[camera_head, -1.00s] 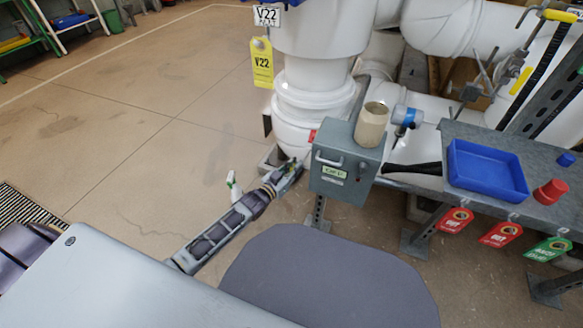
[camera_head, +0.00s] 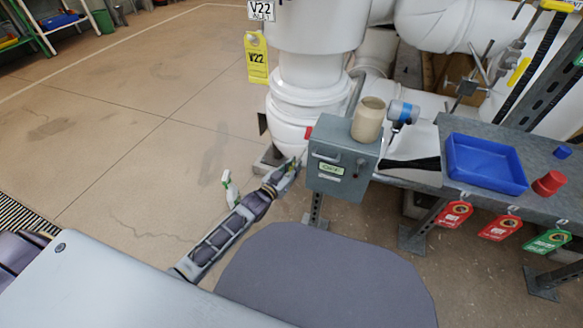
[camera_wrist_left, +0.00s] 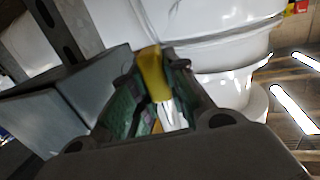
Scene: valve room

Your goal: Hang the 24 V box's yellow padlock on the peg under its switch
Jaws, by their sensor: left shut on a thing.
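The grey box (camera_head: 341,160) stands at the left end of the bench, with a handle, a dark knob and a green-and-white label on its front; the label is too small to read. A small red part (camera_head: 308,133) shows at its upper left edge. My left gripper (camera_head: 287,172) is just left of the box. In the left wrist view its fingers (camera_wrist_left: 155,100) are shut on a yellow object (camera_wrist_left: 153,73), which looks like the padlock. Its shackle cannot be made out. I cannot identify the peg or the switch. My right gripper is out of view.
A beige cup (camera_head: 368,120) stands on the box. The bench (camera_head: 455,128) holds a blue tray (camera_head: 485,163) and a red knob-like part (camera_head: 549,184); tags hang from its front edge. White pipes (camera_head: 308,95) rise behind the box. A spray bottle (camera_head: 229,188) is left of my arm.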

